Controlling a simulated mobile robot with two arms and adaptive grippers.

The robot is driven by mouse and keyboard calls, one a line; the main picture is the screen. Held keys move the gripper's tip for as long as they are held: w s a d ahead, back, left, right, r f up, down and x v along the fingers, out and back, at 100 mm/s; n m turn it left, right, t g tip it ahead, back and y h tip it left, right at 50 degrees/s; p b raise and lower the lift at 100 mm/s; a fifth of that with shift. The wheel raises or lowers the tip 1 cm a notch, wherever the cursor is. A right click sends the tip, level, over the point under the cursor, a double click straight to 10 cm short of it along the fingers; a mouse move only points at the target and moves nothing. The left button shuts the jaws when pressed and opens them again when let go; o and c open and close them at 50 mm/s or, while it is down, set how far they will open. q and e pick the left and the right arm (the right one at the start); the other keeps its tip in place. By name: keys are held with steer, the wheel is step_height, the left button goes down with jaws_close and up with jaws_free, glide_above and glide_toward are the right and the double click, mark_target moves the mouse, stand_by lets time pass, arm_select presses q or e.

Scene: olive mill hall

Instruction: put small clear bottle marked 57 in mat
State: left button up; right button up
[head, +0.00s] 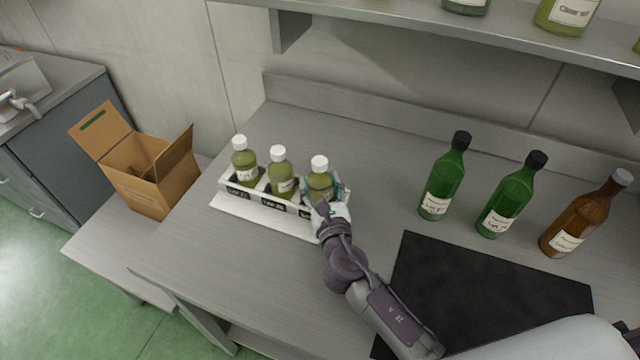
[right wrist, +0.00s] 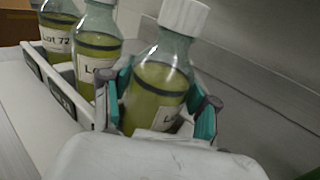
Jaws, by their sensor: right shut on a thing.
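Three small clear bottles with white caps and green-yellow contents stand in a white rack (head: 262,212) on the bench. My right gripper (head: 325,192) is shut around the right-hand bottle (head: 320,183), which is still in its slot or just above it; I cannot tell which. In the right wrist view the fingers flank this bottle (right wrist: 158,95), and its label is mostly hidden, so its number is unreadable. The left bottle (head: 244,162) reads Lot 72 in the wrist view; the middle bottle (head: 281,175) is partly covered there. The black mat (head: 490,290) lies bare at the right front. My left gripper is out of view.
Two green bottles (head: 443,180) (head: 510,198) and a brown bottle (head: 585,215) stand behind the mat. A shelf (head: 420,27) with more bottles overhangs the back. An open cardboard box (head: 150,175) is at the left. The bench between rack and green bottles is clear.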

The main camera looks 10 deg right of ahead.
steer(key=shift+r, duration=0.1)
steer(key=o, duration=1.5)
steer(key=shift+f, duration=0.2)
steer(key=shift+r, duration=0.1)
steer(key=shift+s, duration=0.2)
steer(key=s+b, duration=0.2)
steer(key=s, duration=0.8)
steer(key=shift+s, duration=0.85)
